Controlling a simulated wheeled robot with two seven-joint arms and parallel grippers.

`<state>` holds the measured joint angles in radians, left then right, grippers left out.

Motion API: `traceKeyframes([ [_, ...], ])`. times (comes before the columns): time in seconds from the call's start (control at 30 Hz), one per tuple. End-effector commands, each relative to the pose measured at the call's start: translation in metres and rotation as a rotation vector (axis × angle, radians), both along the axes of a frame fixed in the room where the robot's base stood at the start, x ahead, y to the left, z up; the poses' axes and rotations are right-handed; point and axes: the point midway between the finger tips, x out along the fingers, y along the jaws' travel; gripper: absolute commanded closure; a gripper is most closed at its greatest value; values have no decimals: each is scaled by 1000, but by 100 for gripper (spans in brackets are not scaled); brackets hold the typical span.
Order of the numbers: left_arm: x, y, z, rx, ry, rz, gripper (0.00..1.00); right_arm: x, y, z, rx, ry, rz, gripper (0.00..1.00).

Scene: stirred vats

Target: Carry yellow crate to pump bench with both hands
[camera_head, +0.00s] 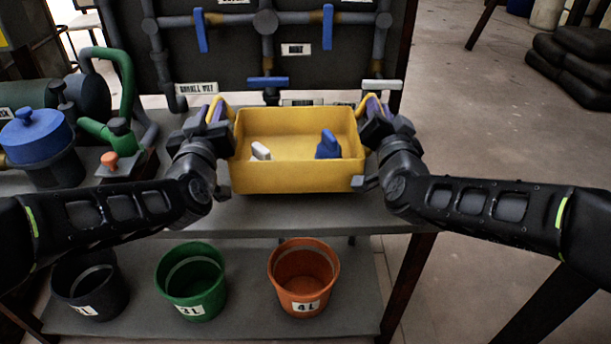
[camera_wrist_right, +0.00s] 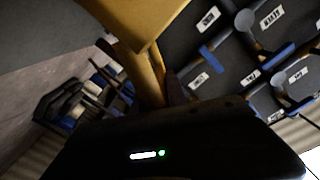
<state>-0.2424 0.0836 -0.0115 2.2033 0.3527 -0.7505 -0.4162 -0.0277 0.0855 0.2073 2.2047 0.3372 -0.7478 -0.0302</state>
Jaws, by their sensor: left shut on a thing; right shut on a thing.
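The yellow crate (camera_head: 297,181) is in the middle of the head view, upright, over the grey top of the bench (camera_head: 255,215). I cannot tell whether it rests on the bench or hangs just above it. A small white object (camera_head: 260,150) and a blue object (camera_head: 328,146) lie inside it. My left gripper (camera_head: 217,112) is shut on the crate's left side. My right gripper (camera_head: 372,108) is shut on its right side. The fingertips are partly hidden. In the right wrist view the crate's yellow wall (camera_wrist_right: 135,20) is close up.
A blue-lidded vessel (camera_head: 38,140) and green piping (camera_head: 122,80) stand on the bench's left. A dark panel with pipes and blue valve handles (camera_head: 328,28) rises behind. Black, green (camera_head: 191,283) and orange (camera_head: 303,280) buckets sit on the lower shelf. Floor at right is open before black sacks (camera_head: 572,65).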

Motion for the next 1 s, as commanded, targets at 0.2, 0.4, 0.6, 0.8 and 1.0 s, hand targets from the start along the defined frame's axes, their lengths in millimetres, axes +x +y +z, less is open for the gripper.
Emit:
traceKeyframes([
  [0.2, 0, 1, -2, 2, 0, 1, 100, 1, -3, 1, 3, -4, -6, 100],
  [0.4, 0, 1, -7, 2, 0, 1, 100, 1, -3, -5, 3, -4, -6, 100],
  [0.6, 0, 1, -19, 2, 0, 1, 100, 1, -3, -17, 3, -4, -6, 100],
  [0.8, 0, 1, -35, 2, 0, 1, 100, 1, -3, -33, 3, -4, -6, 100],
  [1.0, 0, 1, -51, 2, 0, 1, 100, 1, -3, -49, 3, -4, -6, 100],
])
